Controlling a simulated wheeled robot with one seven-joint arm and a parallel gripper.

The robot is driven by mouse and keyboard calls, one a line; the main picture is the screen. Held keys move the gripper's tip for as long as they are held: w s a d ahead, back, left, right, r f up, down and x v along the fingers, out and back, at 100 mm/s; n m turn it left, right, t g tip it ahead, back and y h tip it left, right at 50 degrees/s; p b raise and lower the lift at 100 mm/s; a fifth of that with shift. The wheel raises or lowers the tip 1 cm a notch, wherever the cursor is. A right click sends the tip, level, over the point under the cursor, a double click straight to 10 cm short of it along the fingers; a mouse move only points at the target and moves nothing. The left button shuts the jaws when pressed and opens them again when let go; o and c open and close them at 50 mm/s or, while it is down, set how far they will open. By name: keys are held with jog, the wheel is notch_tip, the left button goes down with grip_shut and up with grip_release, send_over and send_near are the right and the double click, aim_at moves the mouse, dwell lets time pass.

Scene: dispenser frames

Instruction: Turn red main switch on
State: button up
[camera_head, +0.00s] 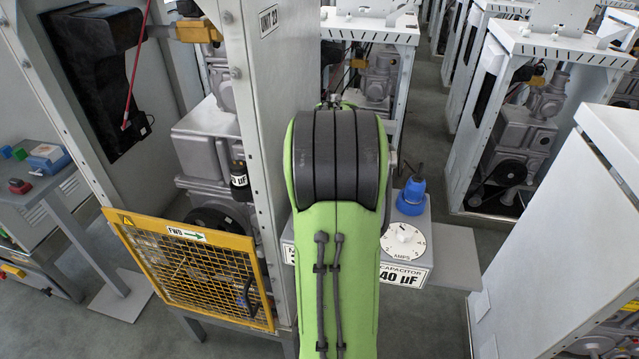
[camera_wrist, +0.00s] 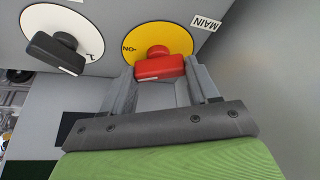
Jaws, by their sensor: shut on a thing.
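The red main switch (camera_wrist: 158,65) is a knob with a bar handle on a round yellow dial (camera_wrist: 180,34) in the wrist view. A white MAIN label (camera_wrist: 206,23) is beside the dial. The dial's ON mark shows upside down just left of the knob. My gripper (camera_wrist: 163,80) has a grey finger on each side of the red handle and is shut on it. The handle lies nearly level across the picture. In the head view, my green arm hides the gripper and the red switch.
A black knob on a white dial (camera_wrist: 88,22) is close left of the red switch. In the head view, a yellow mesh guard (camera_head: 195,268) is left of my arm.

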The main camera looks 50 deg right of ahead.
jog(key=m+g+h, duration=0.1)
jog(key=m, duration=0.3)
jog(key=shift+w+a+m, duration=0.1)
jog(key=shift+w+m, duration=0.05)
jog(key=shift+m, duration=0.25)
jog(key=shift+m+g, duration=0.3)
jog(key=o, duration=1.1)
jog(key=shift+c, duration=0.2)
jog(key=p+v, duration=0.3)
jog(key=v, duration=1.2)
jog(key=shift+a+r+p, duration=0.25)
jog(key=shift+r+p, duration=0.05)
jog(key=shift+r, duration=0.05)
